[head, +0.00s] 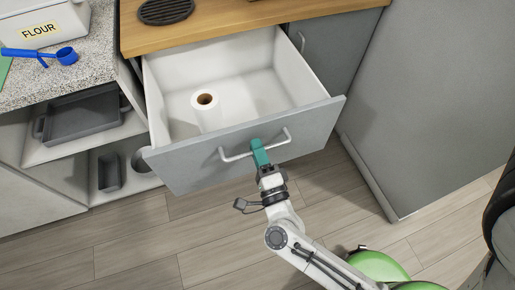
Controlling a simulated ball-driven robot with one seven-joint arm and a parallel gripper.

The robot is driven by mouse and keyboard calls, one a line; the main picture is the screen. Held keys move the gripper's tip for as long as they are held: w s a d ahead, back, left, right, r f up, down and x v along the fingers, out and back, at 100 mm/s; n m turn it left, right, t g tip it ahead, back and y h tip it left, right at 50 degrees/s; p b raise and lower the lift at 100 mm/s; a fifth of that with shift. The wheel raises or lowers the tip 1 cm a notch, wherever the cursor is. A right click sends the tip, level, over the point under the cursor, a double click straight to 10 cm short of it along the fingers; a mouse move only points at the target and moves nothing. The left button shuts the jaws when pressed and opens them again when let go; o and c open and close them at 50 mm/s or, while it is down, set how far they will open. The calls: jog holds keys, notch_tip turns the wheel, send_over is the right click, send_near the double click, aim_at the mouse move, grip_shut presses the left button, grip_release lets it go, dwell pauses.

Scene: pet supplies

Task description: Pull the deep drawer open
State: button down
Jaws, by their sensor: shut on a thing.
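The deep drawer (200,165) stands pulled out from under the wooden counter, its grey front tilted in the picture and its white inside in view. Its white bar handle (233,157) runs across the front. My gripper (258,148) is at the middle of the handle, with teal fingers shut on it. The fingers hide the part of the handle between them. A white paper roll (206,110) stands upright inside the drawer, near its left and front part.
Left are a speckled counter (95,60) with a flour box (40,25) and blue scoop (45,54), and open shelves with a dark tray (82,116). A tall grey cabinet (430,100) stands right. The wooden floor (140,235) before the drawer is clear at left.

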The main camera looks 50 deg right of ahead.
jog(key=c, duration=1.2)
grip_release()
jog(key=b+v, duration=0.2)
jog(key=v, duration=0.8)
jog(key=shift+s+a+f, duration=0.15)
jog(key=shift+s+a, duration=0.1)
jog(key=shift+s, duration=0.05)
jog(key=shift+w, duration=0.1)
